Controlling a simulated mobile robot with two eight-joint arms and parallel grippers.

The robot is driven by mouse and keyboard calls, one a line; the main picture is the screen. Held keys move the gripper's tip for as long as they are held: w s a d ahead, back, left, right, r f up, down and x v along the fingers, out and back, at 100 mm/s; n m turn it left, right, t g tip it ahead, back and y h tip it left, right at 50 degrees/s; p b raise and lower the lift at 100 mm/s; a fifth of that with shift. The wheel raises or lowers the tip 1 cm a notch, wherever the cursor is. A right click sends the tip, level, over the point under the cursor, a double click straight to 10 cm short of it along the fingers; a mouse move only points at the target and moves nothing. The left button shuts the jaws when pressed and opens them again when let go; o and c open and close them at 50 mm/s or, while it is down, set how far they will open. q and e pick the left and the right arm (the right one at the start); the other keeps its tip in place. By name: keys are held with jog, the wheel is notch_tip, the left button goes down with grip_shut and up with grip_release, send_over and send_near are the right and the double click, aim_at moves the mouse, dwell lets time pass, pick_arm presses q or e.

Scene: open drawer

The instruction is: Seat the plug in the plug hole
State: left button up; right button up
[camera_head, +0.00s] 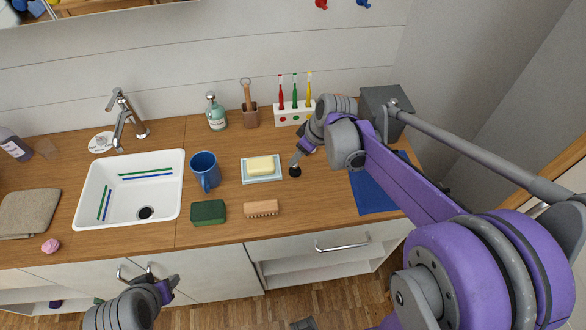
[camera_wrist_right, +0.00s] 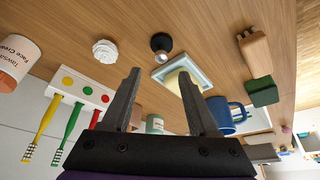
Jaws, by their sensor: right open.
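The black plug (camera_head: 295,172) stands on the wooden counter to the right of the soap dish; the right wrist view shows it with a metal knob (camera_wrist_right: 161,45). The plug hole (camera_head: 145,213) is a dark round opening in the floor of the white sink (camera_head: 88,203), uncovered. My right gripper (camera_head: 298,157) is close to the plug in the head view. In the right wrist view my right gripper (camera_wrist_right: 159,76) is open and empty, with the plug beyond its fingertips. My left gripper (camera_head: 170,287) is low in front of the cabinets, its jaws unclear.
A blue mug (camera_head: 204,170), green sponge (camera_head: 208,212), wooden brush (camera_head: 262,209) and soap dish (camera_head: 262,178) lie between the plug and the sink. The tap (camera_head: 126,118) stands behind the sink. A toothbrush holder (camera_head: 292,114) is at the back; a white knobbly object (camera_wrist_right: 105,50) is near the plug.

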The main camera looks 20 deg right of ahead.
aim_at(295, 168)
jog(key=x, duration=0.6)
jog(key=shift+s+d+f, duration=0.1)
jog(key=shift+s+f, duration=0.15)
jog(key=shift+f, duration=0.25)
jog(key=shift+c, duration=0.2)
grip_shut()
